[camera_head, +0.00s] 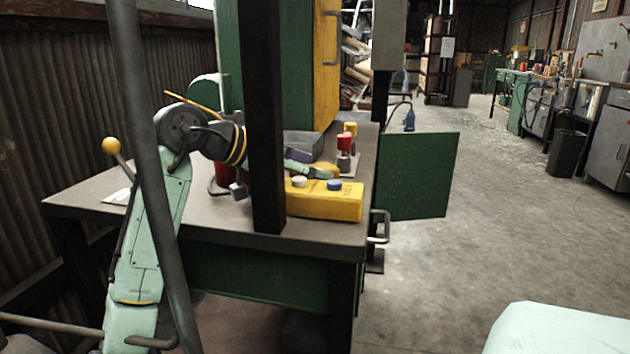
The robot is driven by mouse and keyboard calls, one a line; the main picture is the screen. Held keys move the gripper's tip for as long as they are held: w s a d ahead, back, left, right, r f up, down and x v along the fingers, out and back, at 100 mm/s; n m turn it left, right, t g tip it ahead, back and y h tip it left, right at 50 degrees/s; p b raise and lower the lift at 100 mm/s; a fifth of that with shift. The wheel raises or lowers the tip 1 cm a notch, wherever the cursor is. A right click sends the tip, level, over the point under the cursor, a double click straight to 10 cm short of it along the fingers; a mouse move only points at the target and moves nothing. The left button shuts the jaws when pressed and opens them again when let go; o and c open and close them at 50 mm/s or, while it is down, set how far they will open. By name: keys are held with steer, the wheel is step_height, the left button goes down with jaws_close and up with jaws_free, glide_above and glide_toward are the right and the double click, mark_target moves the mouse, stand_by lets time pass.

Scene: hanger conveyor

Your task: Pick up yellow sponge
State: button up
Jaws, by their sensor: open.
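I cannot make out a yellow sponge for certain. A small yellow lump (325,170) lies on the table (110,196), just behind a yellow box with a pale knob and a blue knob on top (335,203). It is small and partly covered by a pale green piece, so I cannot tell what it is. A pale green jointed arm (150,232) with a dark round joint rises at the left and reaches over the table. Its far part passes behind a dark post. No gripper fingers can be made out.
The dark upright post (266,120) stands at the table's front and hides part of the top. A red-topped item (344,143) stands behind the yellow box. A green panel (418,176) juts out right of the table. The concrete floor (500,215) at right is largely clear.

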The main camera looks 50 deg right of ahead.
steer(key=shift+d, duration=0.1)
steer(key=shift+c, duration=0.3)
steer(key=c, duration=0.7)
